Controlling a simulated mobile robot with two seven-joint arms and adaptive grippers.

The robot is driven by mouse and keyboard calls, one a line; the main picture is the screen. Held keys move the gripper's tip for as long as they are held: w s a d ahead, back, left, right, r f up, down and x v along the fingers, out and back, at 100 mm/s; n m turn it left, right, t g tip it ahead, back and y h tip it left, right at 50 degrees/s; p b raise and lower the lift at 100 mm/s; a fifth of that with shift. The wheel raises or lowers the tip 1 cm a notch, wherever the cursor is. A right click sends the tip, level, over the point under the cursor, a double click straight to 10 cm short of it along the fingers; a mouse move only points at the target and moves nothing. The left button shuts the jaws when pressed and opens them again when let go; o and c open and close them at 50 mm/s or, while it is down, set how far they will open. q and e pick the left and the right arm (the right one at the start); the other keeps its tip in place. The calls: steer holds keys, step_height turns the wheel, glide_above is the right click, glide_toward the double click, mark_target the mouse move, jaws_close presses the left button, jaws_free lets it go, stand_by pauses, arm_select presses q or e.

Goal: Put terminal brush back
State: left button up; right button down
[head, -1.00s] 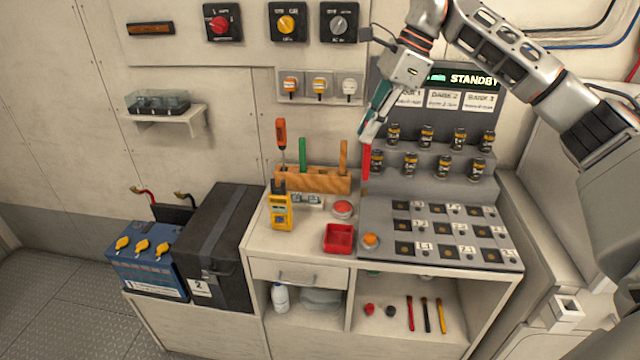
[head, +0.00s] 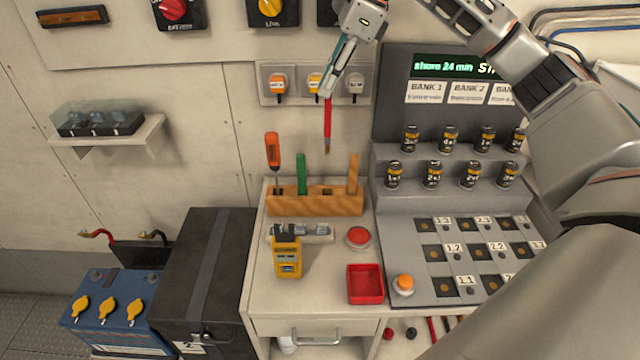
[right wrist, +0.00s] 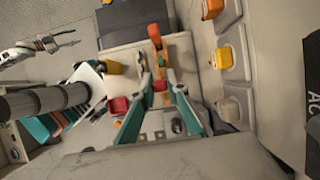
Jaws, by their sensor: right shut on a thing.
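The terminal brush (head: 327,122) is a slim red stick with a brownish tip pointing down. My right gripper (head: 332,88) is shut on its upper end. The brush hangs nearly upright in the air, its tip above the wooden rack (head: 315,204). The rack holds an orange-handled screwdriver (head: 272,150), a green-handled tool (head: 301,173) and a wooden-handled tool (head: 353,172). A dark opening shows between the green and wooden handles. In the right wrist view the red brush (right wrist: 160,86) shows between the fingers. My left gripper (right wrist: 62,40) shows small there; its jaws are unclear.
A yellow meter (head: 287,260), a red button (head: 358,237) and a red tray (head: 365,298) stand in front of the rack. The stepped battery stand (head: 440,205) is to the right. Wall sockets (head: 315,84) are behind the brush.

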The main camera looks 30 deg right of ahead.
mark_target(328, 118)
step_height(328, 118, down, 19)
stand_by(0.4)
steer(key=shift+s, duration=0.15)
steer(key=shift+f, duration=0.2)
steer(key=c, duration=2)
jaws_free()
steer(key=shift+r, duration=0.1)
steer(key=v, duration=1.2)
steer(key=shift+b, duration=0.3)
